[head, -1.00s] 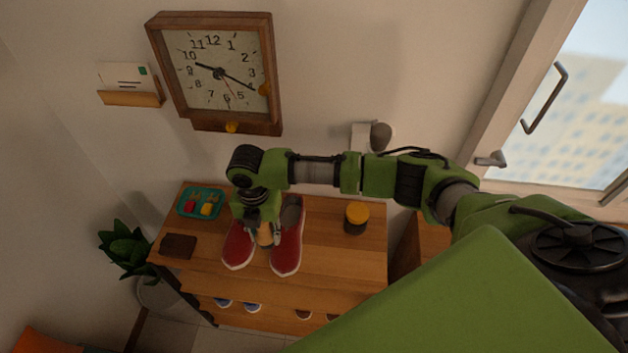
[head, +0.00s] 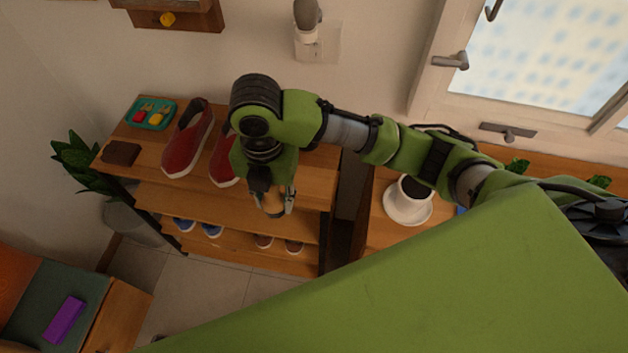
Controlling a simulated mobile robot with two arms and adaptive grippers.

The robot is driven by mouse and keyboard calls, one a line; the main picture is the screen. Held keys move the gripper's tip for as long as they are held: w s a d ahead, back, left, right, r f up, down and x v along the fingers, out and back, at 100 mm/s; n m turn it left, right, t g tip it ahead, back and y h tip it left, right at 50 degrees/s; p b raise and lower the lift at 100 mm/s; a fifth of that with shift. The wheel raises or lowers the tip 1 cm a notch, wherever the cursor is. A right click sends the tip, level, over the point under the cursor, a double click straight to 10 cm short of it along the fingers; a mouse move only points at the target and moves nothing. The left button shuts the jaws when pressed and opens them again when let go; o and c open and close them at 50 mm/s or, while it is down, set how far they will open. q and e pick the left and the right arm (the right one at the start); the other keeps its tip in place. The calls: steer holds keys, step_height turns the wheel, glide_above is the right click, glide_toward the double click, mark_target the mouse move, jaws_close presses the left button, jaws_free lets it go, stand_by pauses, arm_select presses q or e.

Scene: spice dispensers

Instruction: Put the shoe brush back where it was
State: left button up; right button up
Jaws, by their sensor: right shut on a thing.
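My right gripper (head: 273,208) is shut on the shoe brush (head: 271,202), a tan, wood-coloured piece between its fingers, partly hidden by them. It holds the brush at the front edge of the wooden shoe rack (head: 318,178), right of and in front of the red shoes. The left red shoe (head: 187,143) stands in full view on the rack top. The right red shoe (head: 222,165) is partly hidden behind my gripper and wrist. My left gripper is not in view.
A teal tray (head: 133,121) with small red and yellow items and a dark brown block (head: 121,153) lie on the rack's left end. A white cup on a saucer (head: 392,205) stands to the right. A purple block (head: 66,318) lies on a bench at lower left.

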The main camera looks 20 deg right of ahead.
steer(key=w+d+f+p, duration=0.1)
steer(key=w+d, duration=0.1)
steer(key=w, duration=0.1)
steer(key=p, duration=0.2)
glide_above(297, 185)
steer(key=f, duration=0.5)
steer(key=s+f, duration=0.1)
steer(key=f, duration=0.1)
steer(key=shift+a+f, duration=0.25)
steer(key=shift+a, duration=0.15)
steer(key=shift+w+d+f, duration=0.2)
steer(key=shift+w+f, duration=0.2)
steer(key=shift+f, duration=0.1)
step_height(297, 185, down, 3)
steer(key=shift+w+d+f+p, duration=0.1)
steer(key=shift+d+p, duration=0.05)
steer(key=shift+p, duration=0.15)
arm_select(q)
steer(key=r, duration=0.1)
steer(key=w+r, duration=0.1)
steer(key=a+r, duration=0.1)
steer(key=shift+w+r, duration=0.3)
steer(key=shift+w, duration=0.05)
arm_select(e)
steer(key=shift+f, duration=0.1)
